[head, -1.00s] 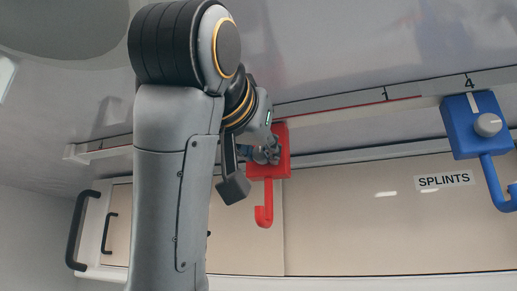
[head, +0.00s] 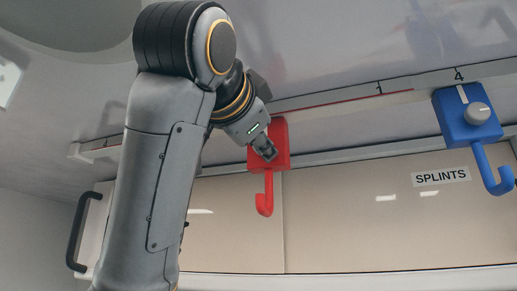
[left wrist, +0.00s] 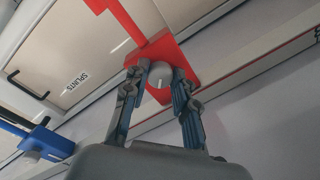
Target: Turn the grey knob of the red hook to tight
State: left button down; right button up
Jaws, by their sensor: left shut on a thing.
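The red hook (head: 278,160) hangs on the rail, its curved end pointing down; it also shows in the left wrist view (left wrist: 132,22). Its grey knob (left wrist: 160,74) sits on the red block, between my left gripper's two fingers (left wrist: 160,85). The left gripper (head: 264,150) is shut on the knob, one finger on each side. In the head view the gripper covers the knob, and its pointer cannot be made out. My right gripper is in neither view.
A blue hook (head: 467,118) with its own grey knob (head: 477,113) hangs to the right on the same rail (head: 330,108), which has number marks. A SPLINTS label (head: 440,177) is on the beige cabinet panel below. A black handle (head: 80,230) is at the lower left.

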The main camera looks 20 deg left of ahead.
pick_arm(q)
jog(key=m+h, duration=0.1)
jog(key=m, duration=1)
jog(key=shift+a, duration=0.1)
jog(key=shift+f+m, duration=0.1)
jog(key=shift+m, duration=0.2)
jog(key=c, duration=1.1)
grip_release()
jog(key=shift+o, duration=0.2)
